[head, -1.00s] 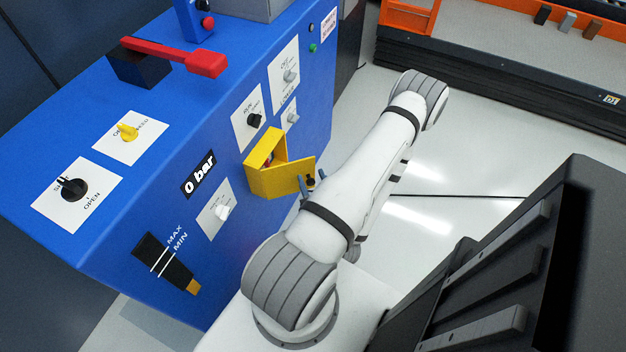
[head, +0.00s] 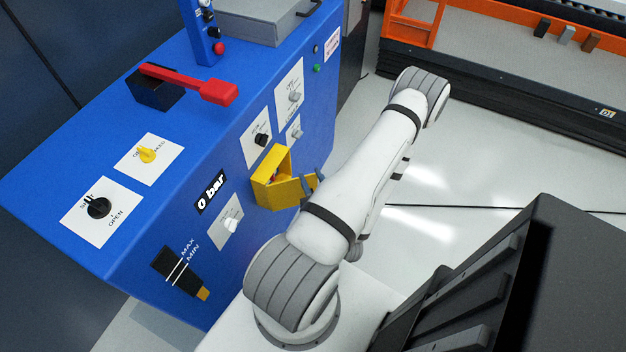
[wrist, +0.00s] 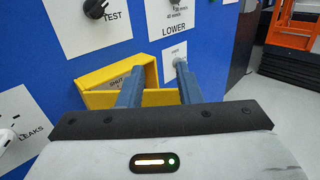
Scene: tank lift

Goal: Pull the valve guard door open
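The yellow valve guard (head: 269,181) is a box on the blue panel's front face. Its door (head: 290,194) stands swung out from the box, so the box interior shows. In the wrist view the guard (wrist: 108,72) has a "SHUT" label inside, and the door (wrist: 160,97) shows as a yellow strip low behind and between the fingers. My gripper (head: 314,184) is at the door's free end. In the wrist view my gripper (wrist: 158,67) has its two blue-grey fingers spread apart, with nothing clamped between them. Whether a finger touches the door cannot be told.
The blue panel (head: 130,225) carries several knobs and a red lever (head: 205,88) on top. A white knob (head: 230,225) sits left of the guard. Free floor (head: 450,160) lies right of my arm. An orange-framed bench (head: 500,60) stands at the back.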

